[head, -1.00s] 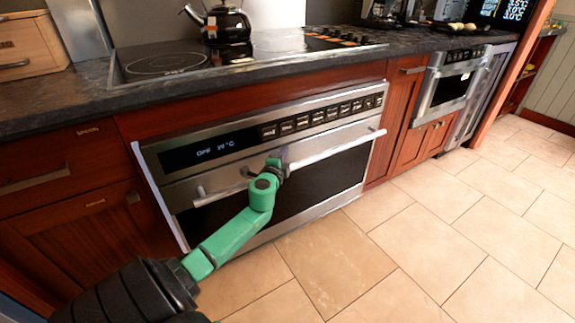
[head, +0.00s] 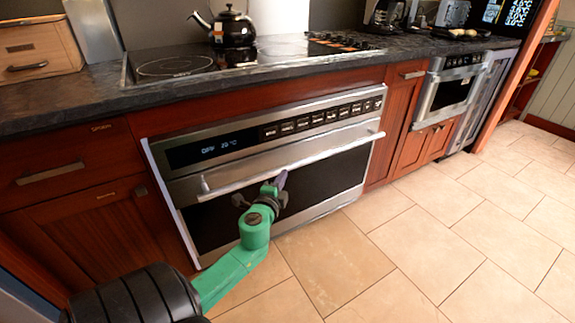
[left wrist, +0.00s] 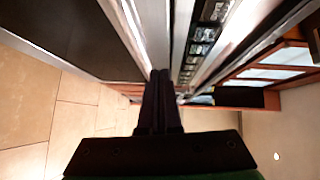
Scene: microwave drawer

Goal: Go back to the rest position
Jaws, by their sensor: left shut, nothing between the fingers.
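My left gripper (head: 281,180) is in front of the oven's dark door in the head view, just below the handle bar in the picture. Its green arm comes in from the lower left. In the left wrist view the fingers of the left gripper (left wrist: 160,78) are together, with nothing between them. The oven (head: 325,171) is closed, with a long silver handle (head: 300,160) across its front. I cannot tell from the head view how far the fingers are from the handle. My right gripper is not in view.
A dark countertop (head: 60,100) runs above the oven and carries a black kettle (head: 232,28) on the cooktop (head: 175,66). A microwave drawer (head: 450,88) is farther right. Wooden cabinets (head: 80,215) stand left. The tiled floor (head: 430,225) is clear on the right.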

